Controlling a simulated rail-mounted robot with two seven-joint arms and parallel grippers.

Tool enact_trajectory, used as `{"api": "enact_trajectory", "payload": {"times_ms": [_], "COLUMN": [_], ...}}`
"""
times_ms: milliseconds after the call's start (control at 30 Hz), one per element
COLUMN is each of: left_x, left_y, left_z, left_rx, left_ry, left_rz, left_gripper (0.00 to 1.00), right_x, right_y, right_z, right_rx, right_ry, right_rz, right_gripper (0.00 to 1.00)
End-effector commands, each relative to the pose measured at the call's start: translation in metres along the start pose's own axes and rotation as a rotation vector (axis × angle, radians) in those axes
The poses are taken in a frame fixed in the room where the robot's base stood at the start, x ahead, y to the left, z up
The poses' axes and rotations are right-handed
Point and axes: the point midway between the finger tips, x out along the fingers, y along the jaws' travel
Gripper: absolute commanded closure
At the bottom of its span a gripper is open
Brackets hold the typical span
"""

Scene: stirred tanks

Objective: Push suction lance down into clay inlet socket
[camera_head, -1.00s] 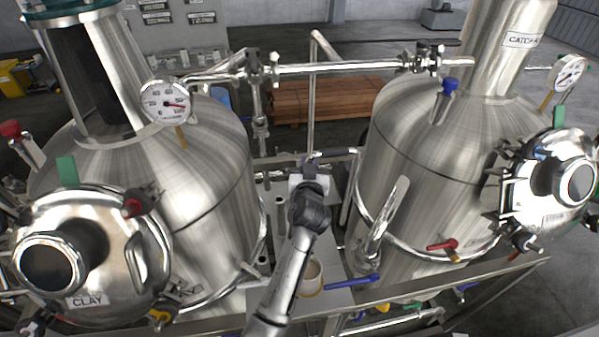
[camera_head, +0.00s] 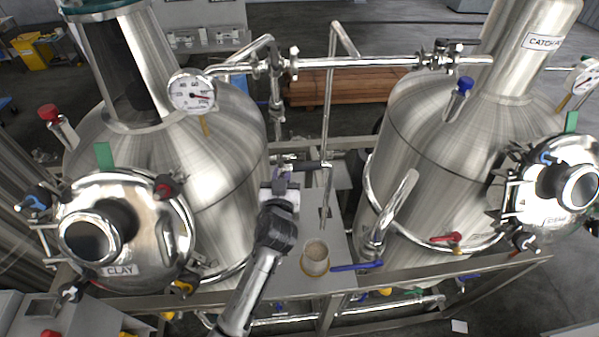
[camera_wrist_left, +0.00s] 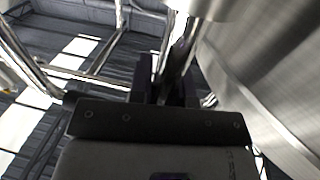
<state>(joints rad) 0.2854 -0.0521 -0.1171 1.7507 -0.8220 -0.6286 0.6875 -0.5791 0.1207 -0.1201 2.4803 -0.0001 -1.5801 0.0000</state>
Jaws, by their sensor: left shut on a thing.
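The suction lance (camera_head: 328,120) is a thin steel tube with a bent top, standing nearly upright between the two tanks. My left gripper (camera_head: 287,174) is shut on the lance at this handle. The lance's lower end shows near a small dark opening in the grey deck; I cannot tell whether it is inside or above it. In the left wrist view the dark gripper fingers (camera_wrist_left: 172,88) close around a part that is mostly hidden. The clay tank (camera_head: 215,140) stands left; its inlet socket cannot be clearly made out. My right gripper is out of view.
The catch tank (camera_head: 425,140) stands close on the right. A horizontal pipe (camera_head: 370,62) crosses behind the lance. A cup with beige contents (camera_head: 316,258) stands on the grey deck (camera_head: 290,285), beside a blue-handled valve (camera_head: 357,266). The gap between the tanks is narrow.

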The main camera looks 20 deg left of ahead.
Motion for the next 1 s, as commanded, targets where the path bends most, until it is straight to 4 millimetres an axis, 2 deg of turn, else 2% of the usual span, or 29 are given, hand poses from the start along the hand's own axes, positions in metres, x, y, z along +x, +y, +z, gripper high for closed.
{"api": "enact_trajectory", "payload": {"times_ms": [33, 200, 400, 500, 533, 633, 1000], "left_x": [-0.01, -0.038, -0.066, -0.075, -0.076, -0.074, -0.074], "left_y": [-0.006, -0.015, -0.019, -0.021, -0.022, -0.022, -0.023], "left_z": [-0.021, -0.07, -0.108, -0.114, -0.11, -0.103, -0.103], "left_rx": [-0.002, -0.003, -0.006, -0.007, -0.007, -0.009, -0.011], "left_ry": [0.01, 0.011, 0.007, 0.003, 0.0, 0.0, 0.004], "left_rz": [0.004, 0.025, 0.052, 0.058, 0.058, 0.046, 0.042], "left_gripper": [1.0, 1.0, 1.0, 1.0, 1.0, 1.0, 1.0], "right_x": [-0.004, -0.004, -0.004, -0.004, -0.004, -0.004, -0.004], "right_y": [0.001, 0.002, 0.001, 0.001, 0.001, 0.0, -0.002], "right_z": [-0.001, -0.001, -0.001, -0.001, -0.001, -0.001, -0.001], "right_rx": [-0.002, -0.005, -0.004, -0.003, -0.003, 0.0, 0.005], "right_ry": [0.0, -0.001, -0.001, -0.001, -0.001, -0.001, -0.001], "right_rz": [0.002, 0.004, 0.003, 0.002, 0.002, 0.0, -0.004], "right_gripper": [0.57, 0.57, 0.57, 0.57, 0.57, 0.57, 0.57]}}
